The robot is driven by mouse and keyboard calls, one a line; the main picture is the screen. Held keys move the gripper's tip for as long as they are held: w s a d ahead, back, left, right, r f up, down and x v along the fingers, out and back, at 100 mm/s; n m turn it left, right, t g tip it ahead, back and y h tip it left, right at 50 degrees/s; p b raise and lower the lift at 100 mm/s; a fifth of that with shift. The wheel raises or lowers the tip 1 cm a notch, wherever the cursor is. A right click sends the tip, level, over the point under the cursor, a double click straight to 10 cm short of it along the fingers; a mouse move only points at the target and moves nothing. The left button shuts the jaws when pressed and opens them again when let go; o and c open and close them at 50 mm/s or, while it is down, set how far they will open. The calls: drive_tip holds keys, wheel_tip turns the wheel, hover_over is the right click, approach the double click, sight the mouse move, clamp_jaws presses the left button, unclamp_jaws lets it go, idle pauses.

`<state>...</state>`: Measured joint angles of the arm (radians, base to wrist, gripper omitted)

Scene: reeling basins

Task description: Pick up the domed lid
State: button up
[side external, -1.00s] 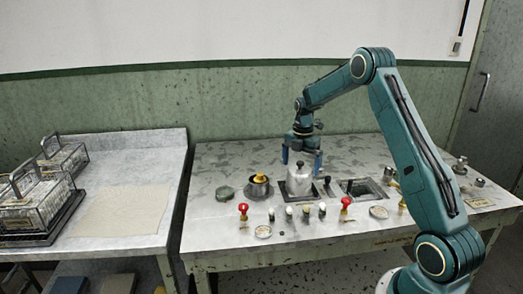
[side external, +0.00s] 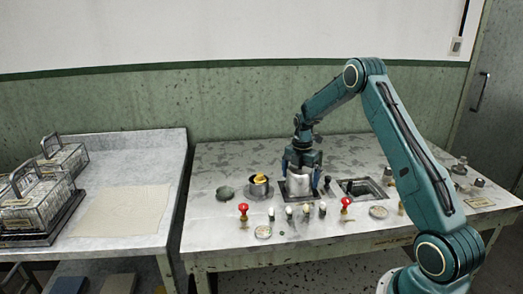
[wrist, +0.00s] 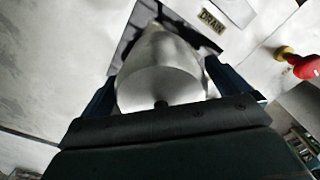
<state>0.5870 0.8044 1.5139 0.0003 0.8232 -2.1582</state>
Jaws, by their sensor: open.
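The domed lid (side external: 301,190) is a silvery metal dome over a dark-framed basin opening in the metal table. In the wrist view the lid (wrist: 160,70) fills the middle, with a small dark knob at its top. My gripper (side external: 302,186) is lowered over the lid from above, pointing down. Its blue fingers are open, one on each side of the lid. In the wrist view the fingers flank the dome; whether they touch it I cannot tell. The gripper body hides the upper part of the lid in the side view.
Red-knobbed valves (side external: 244,209) and several small knobs line the table front. An open basin (side external: 361,188) lies to the right. A pot with a yellow item (side external: 259,183) stands to the left. Wire baskets (side external: 36,198) sit on the left bench. The table's back is mostly clear.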

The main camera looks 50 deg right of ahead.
drive_tip(key=c, duration=0.9)
drive_tip(key=shift+r, duration=0.15)
drive_tip(key=shift+c, duration=0.2)
wheel_tip(320, 180, up, 20)
idle(0.3)
drive_tip(key=shift+w+f, duration=0.1)
drive_tip(key=shift+f, duration=0.1)
idle(0.3)
drive_tip(key=w+a+f, duration=0.4)
drive_tip(key=w+f, duration=0.1)
drive_tip(key=w+a+f, duration=0.4)
drive_tip(key=w+a, duration=0.1)
drive_tip(key=shift+w+a+f, duration=0.2)
drive_tip(key=shift+w+f, duration=0.05)
drive_tip(key=shift+f, duration=0.1)
